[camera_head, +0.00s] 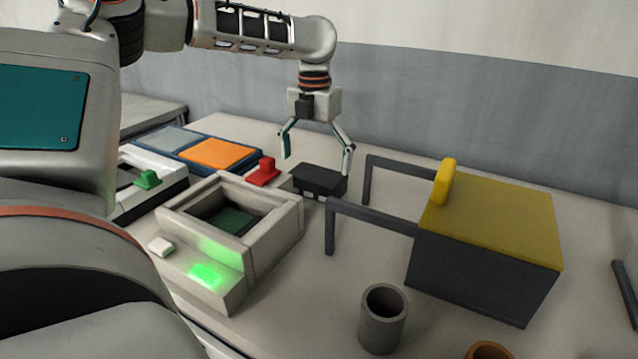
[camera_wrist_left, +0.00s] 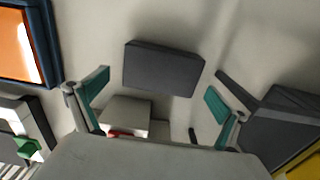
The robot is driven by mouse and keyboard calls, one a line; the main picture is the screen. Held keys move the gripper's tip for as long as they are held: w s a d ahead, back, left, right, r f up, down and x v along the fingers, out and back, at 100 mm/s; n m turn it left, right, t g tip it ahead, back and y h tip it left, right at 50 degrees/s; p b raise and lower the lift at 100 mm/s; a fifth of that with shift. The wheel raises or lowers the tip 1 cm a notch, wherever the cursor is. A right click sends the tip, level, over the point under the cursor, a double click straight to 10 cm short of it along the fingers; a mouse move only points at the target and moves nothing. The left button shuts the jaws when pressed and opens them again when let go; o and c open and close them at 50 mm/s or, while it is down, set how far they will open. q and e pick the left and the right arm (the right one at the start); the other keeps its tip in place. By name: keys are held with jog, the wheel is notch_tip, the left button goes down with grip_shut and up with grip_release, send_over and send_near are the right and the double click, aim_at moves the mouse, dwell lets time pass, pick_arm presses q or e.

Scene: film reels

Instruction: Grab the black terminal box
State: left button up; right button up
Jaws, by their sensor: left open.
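The black terminal box (camera_head: 318,181) is a small dark block with light marks low on its front face. It stands on the table between the grey machine and the dark box with the yellow lid. In the left wrist view the black terminal box (camera_wrist_left: 163,67) lies ahead of and between the open fingers. My left gripper (camera_head: 319,165) is open, pointing down over the box, with one finger to each side of it. In the left wrist view the left gripper (camera_wrist_left: 155,95) holds nothing. I cannot tell whether a finger touches the box. My right gripper is not in view.
A grey machine (camera_head: 285,232) with a lit green panel and a red block (camera_head: 263,172) stand left of the box. A dark box with a yellow lid (camera_head: 490,225) and bars stands right. A grey cup (camera_head: 382,325) is in front. An orange and grey tray (camera_head: 218,153) lies behind left.

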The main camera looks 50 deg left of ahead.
aim_at(317, 173)
pick_arm(q)
jog(key=f, duration=0.4)
jog(key=shift+w+d, duration=0.1)
jog(key=shift+w, duration=0.1)
jog(key=shift+f, duration=0.1)
jog(key=c, duration=1.5)
jog(key=shift+o, duration=0.2)
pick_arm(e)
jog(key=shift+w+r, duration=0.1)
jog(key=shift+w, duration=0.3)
pick_arm(q)
jog(key=shift+r, duration=0.2)
